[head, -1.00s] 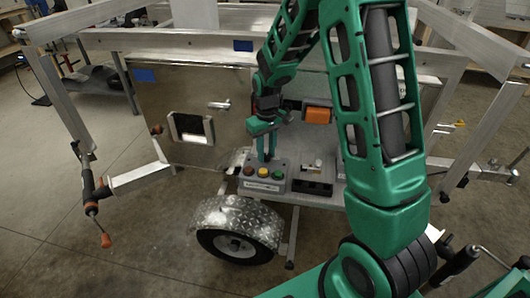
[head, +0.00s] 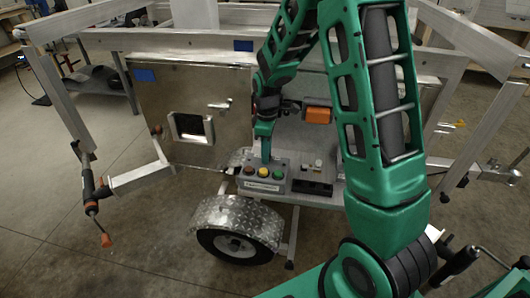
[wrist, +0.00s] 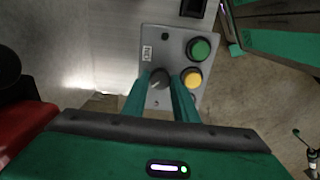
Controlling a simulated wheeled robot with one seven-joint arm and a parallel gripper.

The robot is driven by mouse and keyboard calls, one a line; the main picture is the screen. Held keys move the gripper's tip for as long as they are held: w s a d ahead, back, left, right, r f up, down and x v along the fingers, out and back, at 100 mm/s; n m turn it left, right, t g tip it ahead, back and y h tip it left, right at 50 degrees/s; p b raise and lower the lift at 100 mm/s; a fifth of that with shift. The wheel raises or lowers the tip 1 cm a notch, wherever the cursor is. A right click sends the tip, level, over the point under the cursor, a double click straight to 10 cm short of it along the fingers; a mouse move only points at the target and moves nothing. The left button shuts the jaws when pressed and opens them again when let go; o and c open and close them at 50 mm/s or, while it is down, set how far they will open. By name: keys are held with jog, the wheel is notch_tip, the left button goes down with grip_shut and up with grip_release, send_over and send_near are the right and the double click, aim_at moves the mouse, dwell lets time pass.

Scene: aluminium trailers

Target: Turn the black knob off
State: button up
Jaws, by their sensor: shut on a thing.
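The black knob (wrist: 159,79) is on a grey control box, between my two fingertips in the wrist view. The control box (wrist: 153,42) also shows in the head view (head: 262,184), resting on the trailer's deck. My gripper (wrist: 166,84) points down at the box and its fingers are shut on the knob. In the head view my gripper (head: 265,157) covers the knob. A green button (wrist: 199,49) and a yellow button (wrist: 192,77) are right beside the knob in the wrist view. A red button (head: 249,170) shows at the front of the box in the head view.
A shiny metal panel (head: 180,110) with a square opening stands left of the box. A black tray (head: 313,188) lies right of the box. An orange object (head: 318,115) sits behind it. A diamond-plate fender (head: 235,215) is below in front.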

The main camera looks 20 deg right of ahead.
jog(key=shift+w+r, duration=0.1)
jog(key=shift+w, duration=0.05)
dwell(0.4)
jog(key=o, duration=1.1)
jog(key=shift+c, duration=0.2)
notch_tip(320, 180, up, 11)
jog(key=shift+f, duration=0.2)
